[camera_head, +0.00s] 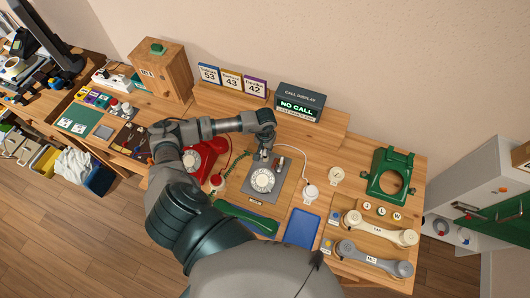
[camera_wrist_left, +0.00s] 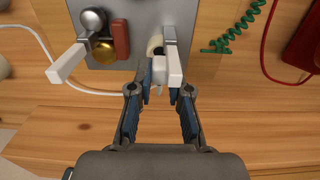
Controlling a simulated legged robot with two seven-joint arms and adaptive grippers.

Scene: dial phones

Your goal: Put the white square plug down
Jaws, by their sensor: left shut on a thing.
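My left gripper (camera_head: 262,152) is above the far edge of the grey dial phone (camera_head: 264,180) in the head view. In the left wrist view its fingers (camera_wrist_left: 160,88) are closed around a small white plug (camera_wrist_left: 160,70). The plug is partly hidden by the fingertips and overlaps the edge of the grey phone body (camera_wrist_left: 142,20); I cannot tell whether it touches it. A white cord (camera_wrist_left: 35,38) runs from the left towards the fingers. My right gripper is not in view.
A blue tray (camera_head: 303,228), cream and grey handsets and a green phone shell (camera_head: 389,172) are further right. Bare wood (camera_wrist_left: 60,130) lies below the fingers.

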